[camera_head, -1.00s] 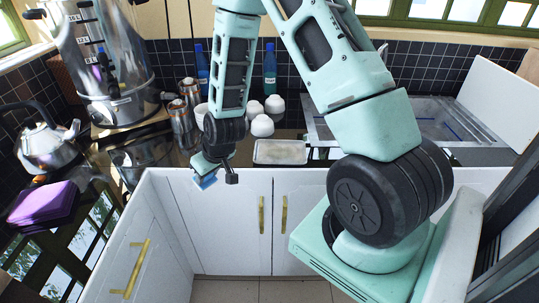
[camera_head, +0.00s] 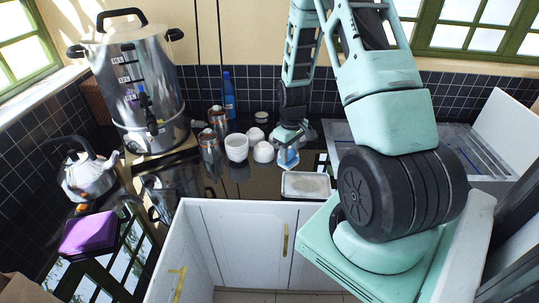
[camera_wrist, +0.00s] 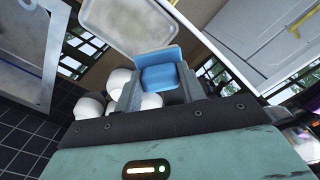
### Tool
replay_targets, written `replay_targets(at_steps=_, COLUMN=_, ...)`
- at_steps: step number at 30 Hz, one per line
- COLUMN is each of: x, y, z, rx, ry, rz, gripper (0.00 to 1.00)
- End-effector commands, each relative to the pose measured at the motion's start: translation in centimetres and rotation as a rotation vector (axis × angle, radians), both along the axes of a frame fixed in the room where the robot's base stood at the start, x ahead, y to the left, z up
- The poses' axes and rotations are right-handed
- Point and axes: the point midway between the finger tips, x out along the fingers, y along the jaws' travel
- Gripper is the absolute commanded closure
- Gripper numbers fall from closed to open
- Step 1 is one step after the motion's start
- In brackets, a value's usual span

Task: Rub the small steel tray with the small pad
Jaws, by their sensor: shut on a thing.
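The small steel tray (camera_head: 306,185) lies flat near the front edge of the dark counter, its face dull and greyish. My gripper (camera_head: 286,152) is just behind and a little left of it, pointing down. It is shut on the small blue pad (camera_head: 287,159). In the wrist view the pad (camera_wrist: 160,76) sits between the fingers, and the tray (camera_wrist: 128,24) lies just beyond it. The pad and tray look apart, though the exact gap is hard to tell.
White cups (camera_head: 236,147) and bowls (camera_head: 263,152) stand close on the left of my gripper. Steel canisters (camera_head: 209,146), a blue bottle (camera_head: 229,98), a large urn (camera_head: 138,85) and a kettle (camera_head: 88,175) are farther left. A sink (camera_head: 465,150) is to the right.

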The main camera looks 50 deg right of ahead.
Motion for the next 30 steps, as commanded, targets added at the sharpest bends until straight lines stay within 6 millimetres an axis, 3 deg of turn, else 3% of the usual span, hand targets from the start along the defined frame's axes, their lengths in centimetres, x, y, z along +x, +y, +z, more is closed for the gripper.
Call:
replay_targets(at_steps=16, x=-0.1, y=-0.2, z=-4.7, rx=0.000, ry=0.004, rz=-0.001, gripper=0.79)
replay_targets(at_steps=30, x=0.2, y=0.0, z=-4.8, rx=0.000, ry=0.003, rz=0.001, gripper=0.79)
